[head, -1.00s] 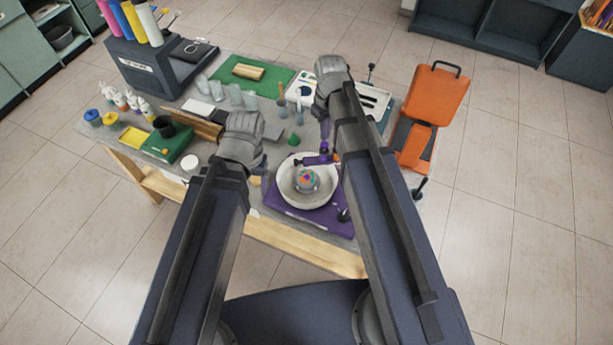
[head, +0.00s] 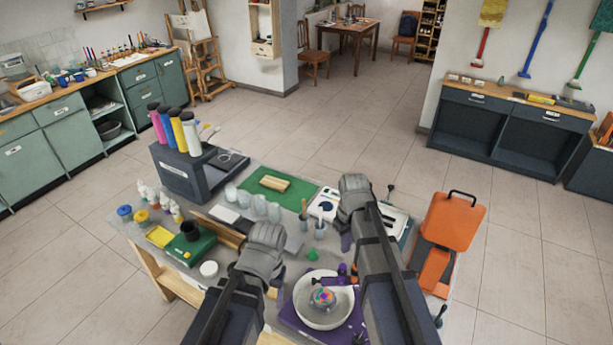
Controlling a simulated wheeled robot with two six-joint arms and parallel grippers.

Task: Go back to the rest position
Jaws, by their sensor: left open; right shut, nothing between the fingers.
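My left gripper (head: 264,256) is low in the head view, over the front of the worktable (head: 143,240). Its wrist shows, but its fingers are hidden behind my own arm. A multicoloured round piece (head: 323,297) sits in the bowl, which stands on a purple mat (head: 292,316).
Around the arms are a green mat (head: 300,193), several clear cups (head: 259,205), a green box (head: 187,251) and a bottle rack (head: 180,175). Tiled floor (head: 340,128) is free beyond the table.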

